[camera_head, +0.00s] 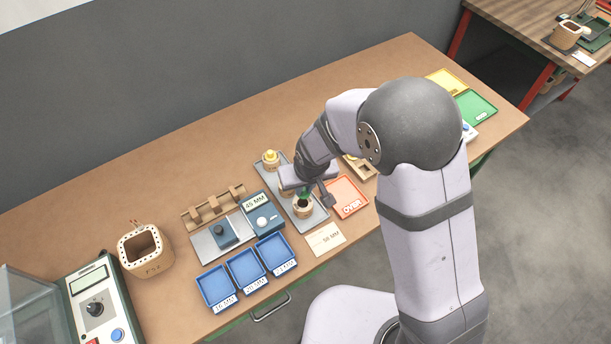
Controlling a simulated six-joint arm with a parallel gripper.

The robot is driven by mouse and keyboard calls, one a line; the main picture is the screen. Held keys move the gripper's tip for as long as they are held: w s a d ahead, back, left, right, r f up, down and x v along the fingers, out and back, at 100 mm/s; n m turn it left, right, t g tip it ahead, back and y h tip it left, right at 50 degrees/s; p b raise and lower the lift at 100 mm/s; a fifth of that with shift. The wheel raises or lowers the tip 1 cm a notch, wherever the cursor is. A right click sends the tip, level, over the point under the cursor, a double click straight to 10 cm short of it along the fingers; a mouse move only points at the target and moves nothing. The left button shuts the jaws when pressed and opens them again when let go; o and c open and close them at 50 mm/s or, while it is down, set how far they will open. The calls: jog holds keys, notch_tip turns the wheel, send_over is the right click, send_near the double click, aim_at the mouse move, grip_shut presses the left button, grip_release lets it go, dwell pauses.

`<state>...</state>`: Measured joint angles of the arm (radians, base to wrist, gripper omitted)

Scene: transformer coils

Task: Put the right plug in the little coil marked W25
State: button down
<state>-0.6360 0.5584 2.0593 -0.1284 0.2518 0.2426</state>
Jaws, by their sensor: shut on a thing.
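My gripper (306,191) is shut on a small green plug (304,196), right above a little wooden coil (303,210) with a dark opening. I cannot tell whether the plug's lower end is inside the opening. This coil stands at the near end of a grey tray (319,215). Another little coil (271,165) with a yellow top stands at the tray's far end. A further coil in the middle of the tray is mostly hidden by my gripper. No W25 mark is readable on these coils.
Left of the tray are a gauge reading 45 MM (264,219), a wooden rack (212,205) and blue bins (248,269). An orange OVER tray (347,197) lies right of it. A white card (325,238) lies in front. A large coil (146,249) stands farther left.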

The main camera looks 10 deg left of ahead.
aim_at(304, 194)
jog(key=shift+w+a, duration=0.2)
jog(key=shift+f+b, duration=1.8)
jog(key=shift+f, duration=0.4)
jog(key=shift+f, duration=0.15)
jog(key=shift+f+b, duration=0.7)
jog(key=c, duration=1.2)
grip_release()
jog(key=shift+r, duration=0.2)
